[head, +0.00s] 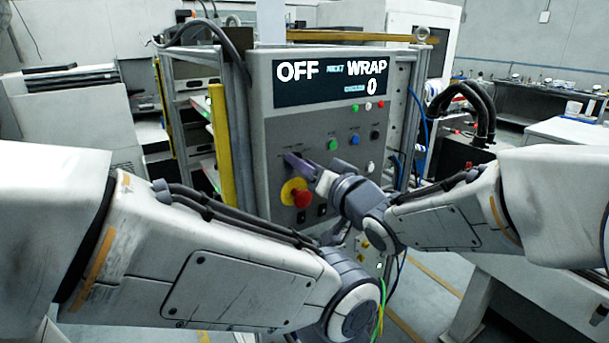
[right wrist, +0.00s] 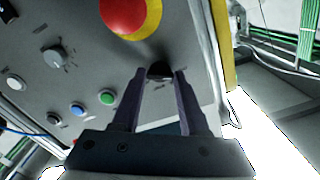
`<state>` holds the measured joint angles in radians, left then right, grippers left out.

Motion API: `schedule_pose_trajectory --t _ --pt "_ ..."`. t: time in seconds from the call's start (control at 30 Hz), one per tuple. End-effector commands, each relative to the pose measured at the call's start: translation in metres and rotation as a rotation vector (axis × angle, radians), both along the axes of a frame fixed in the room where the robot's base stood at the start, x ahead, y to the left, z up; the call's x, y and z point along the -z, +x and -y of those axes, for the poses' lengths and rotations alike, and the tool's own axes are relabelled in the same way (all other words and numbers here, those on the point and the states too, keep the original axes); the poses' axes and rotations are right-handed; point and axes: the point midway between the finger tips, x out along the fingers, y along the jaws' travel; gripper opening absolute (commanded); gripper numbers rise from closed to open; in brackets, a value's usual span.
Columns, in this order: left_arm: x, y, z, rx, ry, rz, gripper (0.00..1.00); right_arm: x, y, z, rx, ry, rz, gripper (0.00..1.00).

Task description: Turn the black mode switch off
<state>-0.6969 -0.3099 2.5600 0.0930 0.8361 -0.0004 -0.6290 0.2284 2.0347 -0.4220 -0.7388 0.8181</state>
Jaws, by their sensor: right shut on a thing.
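The black mode switch (right wrist: 160,70) is on the grey control panel (head: 285,125). My right gripper (head: 293,160) is at the panel's left part, its fingers shut on the switch from both sides, as the right wrist view (right wrist: 159,80) shows. In the head view my gripper hides the switch. The display (head: 330,82) at the top of the panel reads OFF, NEXT, WRAP and a count of 0. My left forearm crosses the lower left of the head view; its gripper fingers do not show.
A red emergency stop (head: 302,199) on a yellow plate sits just below my right gripper. Green (head: 333,145), blue (head: 354,140) and black (head: 375,135) buttons and a white knob (head: 370,167) are to the right. A yellow post (head: 221,145) stands left of the panel.

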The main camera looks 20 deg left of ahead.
Motion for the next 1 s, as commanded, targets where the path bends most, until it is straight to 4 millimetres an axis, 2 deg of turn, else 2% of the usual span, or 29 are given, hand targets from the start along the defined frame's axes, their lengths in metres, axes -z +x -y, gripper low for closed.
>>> schedule_pose_trajectory --t 0.23,0.77,0.8,0.87,0.9,1.0 --pt "0.0111 0.0 0.0 0.0 0.0 0.0 0.73 0.0023 0.0004 0.0004 0.001 -0.059 0.072 0.0" --pt "0.0124 0.0 0.0 0.0 0.0 0.0 0.73 0.001 0.0003 0.0005 0.001 -0.078 0.093 0.0" --pt "0.0124 0.0 0.0 0.0 0.0 0.0 0.73 0.001 0.0003 0.0005 0.001 -0.078 0.093 0.47" --pt "0.0124 0.0 0.0 0.0 0.0 0.0 0.73 0.001 0.0004 0.0004 0.002 -0.077 0.093 0.7" --pt "0.0124 0.0 0.0 0.0 0.0 0.0 0.73 0.0009 0.0004 0.0004 0.001 -0.076 0.093 0.73" --pt "0.0125 0.0 0.0 0.0 0.0 0.0 0.73 0.0007 0.0003 0.0003 0.001 -0.076 0.093 0.73"
